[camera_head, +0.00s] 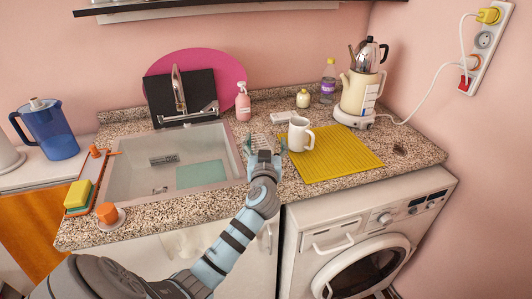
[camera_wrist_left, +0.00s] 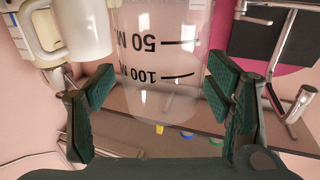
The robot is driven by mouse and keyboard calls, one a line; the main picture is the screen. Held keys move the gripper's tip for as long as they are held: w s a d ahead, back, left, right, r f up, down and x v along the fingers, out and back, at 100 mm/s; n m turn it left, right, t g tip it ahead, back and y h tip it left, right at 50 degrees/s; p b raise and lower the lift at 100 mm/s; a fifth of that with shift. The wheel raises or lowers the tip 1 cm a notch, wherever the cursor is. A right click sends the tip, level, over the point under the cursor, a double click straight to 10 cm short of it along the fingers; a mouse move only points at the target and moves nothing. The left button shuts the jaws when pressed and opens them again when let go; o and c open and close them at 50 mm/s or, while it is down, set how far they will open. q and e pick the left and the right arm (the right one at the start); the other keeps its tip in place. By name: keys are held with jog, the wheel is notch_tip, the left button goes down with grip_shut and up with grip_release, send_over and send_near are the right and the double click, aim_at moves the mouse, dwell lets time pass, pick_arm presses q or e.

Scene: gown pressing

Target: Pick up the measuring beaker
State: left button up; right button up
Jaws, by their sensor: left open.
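The measuring beaker (camera_wrist_left: 160,65) is clear, with black 50 and 100 marks, and fills the upper middle of the left wrist view. In the head view the beaker is hard to make out behind the gripper. My right gripper is not in view.
A white mug (camera_head: 299,134) stands close right of the gripper, on the edge of a yellow mat (camera_head: 335,160). The sink (camera_head: 130,178) lies left, with a pink soap bottle (camera_head: 243,105) behind. A kettle stand (camera_head: 358,95) is at the right back. The mat's front is clear.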

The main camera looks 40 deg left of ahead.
pick_arm(q)
jog(key=shift+s+a, duration=0.1)
jog(key=shift+s, duration=0.05)
jog(key=shift+r, duration=0.1)
jog(key=shift+c, duration=1.4)
jog(key=c, duration=1)
jog(key=shift+o, duration=0.2)
